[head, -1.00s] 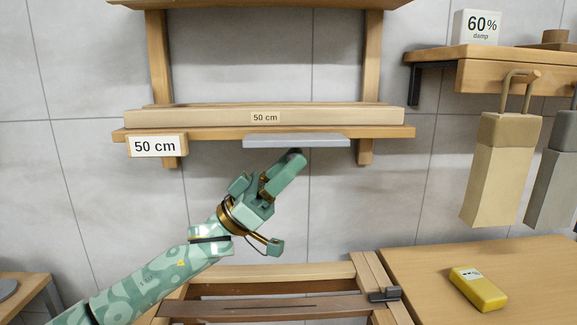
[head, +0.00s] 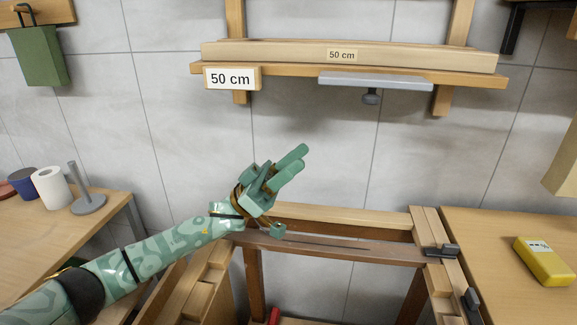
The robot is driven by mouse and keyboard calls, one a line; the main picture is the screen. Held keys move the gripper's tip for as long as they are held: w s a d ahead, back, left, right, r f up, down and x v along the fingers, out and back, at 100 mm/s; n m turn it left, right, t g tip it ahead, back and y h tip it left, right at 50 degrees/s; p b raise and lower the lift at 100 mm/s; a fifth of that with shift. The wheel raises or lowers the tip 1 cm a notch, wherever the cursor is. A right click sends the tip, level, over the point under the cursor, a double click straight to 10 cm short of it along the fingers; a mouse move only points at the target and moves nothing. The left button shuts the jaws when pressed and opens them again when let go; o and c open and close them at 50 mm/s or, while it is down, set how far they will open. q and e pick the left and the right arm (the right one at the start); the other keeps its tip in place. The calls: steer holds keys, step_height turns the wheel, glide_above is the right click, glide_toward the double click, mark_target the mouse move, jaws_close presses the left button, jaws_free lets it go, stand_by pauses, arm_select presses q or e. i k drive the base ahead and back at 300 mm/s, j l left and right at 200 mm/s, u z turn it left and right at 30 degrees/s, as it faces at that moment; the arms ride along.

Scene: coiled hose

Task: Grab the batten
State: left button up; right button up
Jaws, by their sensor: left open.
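A long pale wooden batten (head: 270,52) with a "50 cm" label lies lengthwise on the wall shelf (head: 290,73) at the top. My left gripper (head: 297,160) is in the middle of the view, below the shelf and apart from the batten. Its green fingers point up and to the right, apart, with nothing seen between them. My right gripper is not in view.
A wooden frame (head: 350,217) with dark clamps stands below. A yellow block (head: 543,261) lies on the right table.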

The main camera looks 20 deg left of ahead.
mark_target(356, 54)
steer(key=k+j, duration=0.15)
steer(key=k, duration=0.35)
steer(key=k+j, duration=0.15)
steer(key=k, duration=0.35)
